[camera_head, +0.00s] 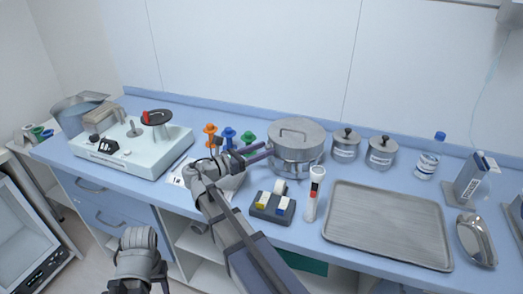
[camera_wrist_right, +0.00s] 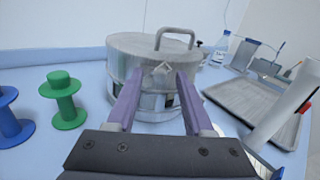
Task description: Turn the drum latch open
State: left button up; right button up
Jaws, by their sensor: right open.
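The drum (camera_head: 297,150) is a round lidded metal canister with a loop handle, standing on the blue counter. It fills the middle of the right wrist view (camera_wrist_right: 150,55). A small pale diamond-shaped piece (camera_wrist_right: 163,68), which looks like the latch, shows on its front just below the lid. My right gripper (camera_head: 269,151) reaches the drum's left side in the head view. In the wrist view its purple fingers (camera_wrist_right: 157,76) are apart, one on each side of the latch, with nothing between them. Whether they touch the drum is unclear.
Orange, blue and green spools (camera_head: 248,139) stand left of the drum. Two small lidded pots (camera_head: 381,152) stand to its right. A white device (camera_head: 130,150) sits left.

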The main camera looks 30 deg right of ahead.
jog(key=shift+c, duration=0.2)
grip_shut()
jog(key=shift+f, duration=0.1)
dwell(0.4)
jog(key=m, duration=0.1)
jog(key=m+b, duration=0.1)
jog(key=m, duration=0.1)
jog(key=shift+s+f+m+b, duration=0.3)
jog(key=shift+f+m, duration=0.1)
jog(key=shift+s+f+m+h+b, duration=0.15)
jog(key=shift+f+m+b, duration=0.15)
jog(key=shift+m, duration=0.75)
jog(key=shift+f+m+h+b, duration=0.15)
jog(key=shift+m+b, duration=0.25)
jog(key=shift+m, duration=0.65)
jog(key=shift+o, duration=0.2)
grip_release()
